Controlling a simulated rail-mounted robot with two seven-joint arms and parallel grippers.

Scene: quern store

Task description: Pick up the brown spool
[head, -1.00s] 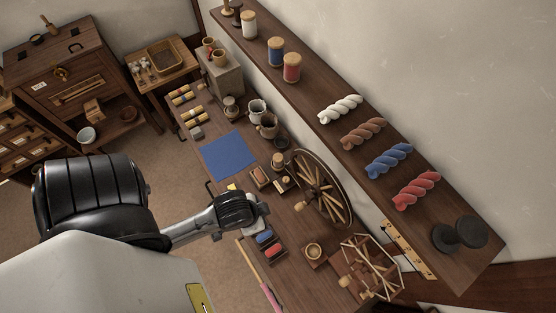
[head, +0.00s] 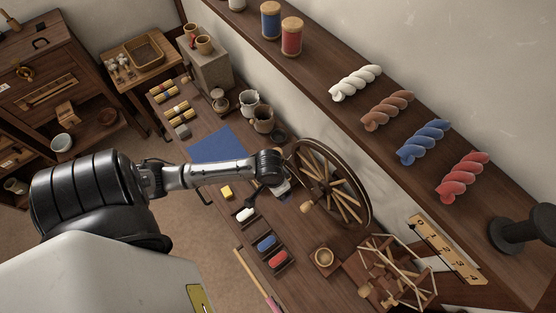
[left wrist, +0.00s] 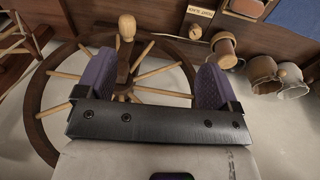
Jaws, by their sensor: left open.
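I cannot clearly make out a brown spool. In the left wrist view a brown piece in a small tray (left wrist: 247,7) shows at the top edge, cut off, and I cannot tell what it is. A brown twisted skein (head: 387,110) lies on the wall shelf. My left gripper (left wrist: 155,66) is open and empty, its two purple pads apart above the spinning wheel (left wrist: 45,110). In the head view my left arm reaches over the bench beside the wheel (head: 330,183), and its wrist hides part of the bench.
The shelf (head: 330,95) holds a blue spool (head: 270,21), a red spool (head: 291,38) and several skeins.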

